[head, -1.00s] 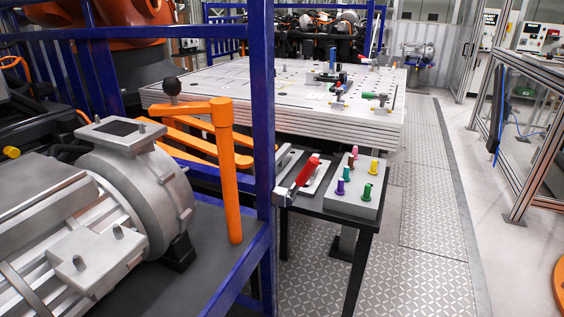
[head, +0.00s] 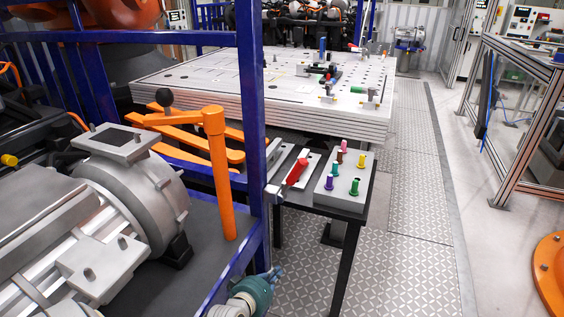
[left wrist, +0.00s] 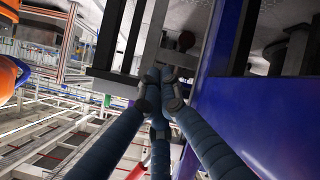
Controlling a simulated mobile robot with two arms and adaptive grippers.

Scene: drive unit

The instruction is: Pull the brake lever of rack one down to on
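A lever with a red grip (head: 297,172) is at the right side of the blue rack post (head: 251,120); its grip slants up and to the right. A silver bracket (head: 274,194) is at its lower end. My left gripper (head: 275,273) is at the bottom of the head view, below the red grip and apart from it. In the left wrist view its dark padded fingers (left wrist: 162,90) come together at the tips, with nothing visible between them. My right gripper is not in view.
An orange post with an arm and black knob (head: 166,97) stands left of the blue post, beside a grey motor (head: 125,190). A black stand (head: 357,210) holds a block with several coloured pegs (head: 336,198). A large slotted table (head: 200,75) is behind. The patterned floor at right is clear.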

